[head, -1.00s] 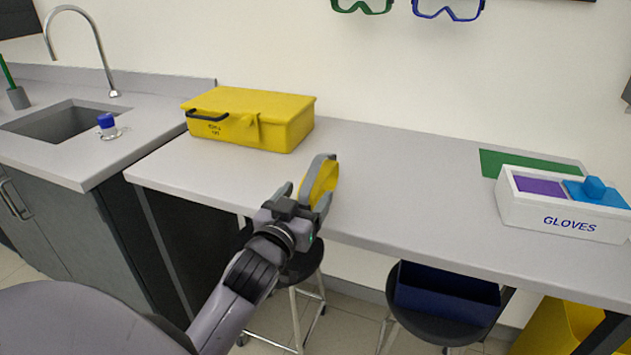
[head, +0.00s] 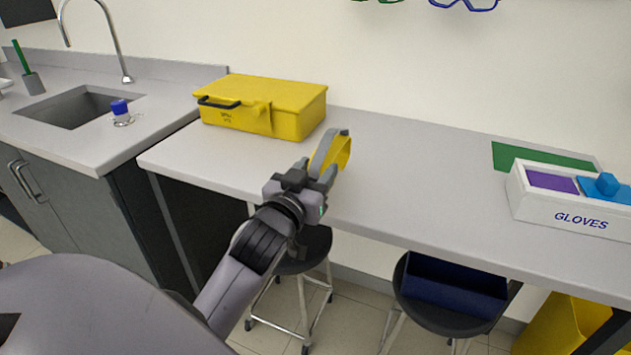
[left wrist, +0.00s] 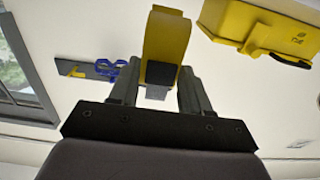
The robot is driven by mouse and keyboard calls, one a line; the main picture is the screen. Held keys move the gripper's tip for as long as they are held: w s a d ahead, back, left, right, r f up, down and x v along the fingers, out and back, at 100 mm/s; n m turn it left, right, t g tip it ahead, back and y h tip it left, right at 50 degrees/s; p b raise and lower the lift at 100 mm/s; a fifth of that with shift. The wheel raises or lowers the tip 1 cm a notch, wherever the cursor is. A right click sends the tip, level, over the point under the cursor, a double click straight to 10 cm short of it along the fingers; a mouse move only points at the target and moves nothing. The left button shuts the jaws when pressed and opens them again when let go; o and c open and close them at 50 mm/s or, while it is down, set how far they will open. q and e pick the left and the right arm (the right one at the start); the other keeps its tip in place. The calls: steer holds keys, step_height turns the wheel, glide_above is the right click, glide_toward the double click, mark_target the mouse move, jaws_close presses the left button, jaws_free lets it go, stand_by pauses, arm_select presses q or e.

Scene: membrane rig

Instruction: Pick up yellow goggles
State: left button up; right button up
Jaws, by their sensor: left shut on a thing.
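The yellow goggles (head: 342,152), with a grey strap, are held up at the end of my left arm, above the front part of the bench. My left gripper (head: 322,176) is shut on them. In the left wrist view the goggles (left wrist: 165,40) show as a yellow band with a grey part between the fingers of my left gripper (left wrist: 160,88). Most of the goggles' shape is hidden by the angle. My right gripper is in neither view.
A yellow case (head: 265,106) stands on the bench (head: 420,180) behind the gripper. A white glove box (head: 565,205) and green mat (head: 540,156) are at the right. Blue goggles (head: 465,4) hang on the wall. Stools (head: 305,250) stand below; the bench middle is clear.

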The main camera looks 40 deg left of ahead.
arm_select(q)
step_height(320, 180, up, 16)
steer(key=p, duration=0.3)
steer(key=shift+r+p, duration=0.25)
steer(key=shift+p, duration=0.05)
steer(key=shift+f, duration=0.1)
stand_by(0.5)
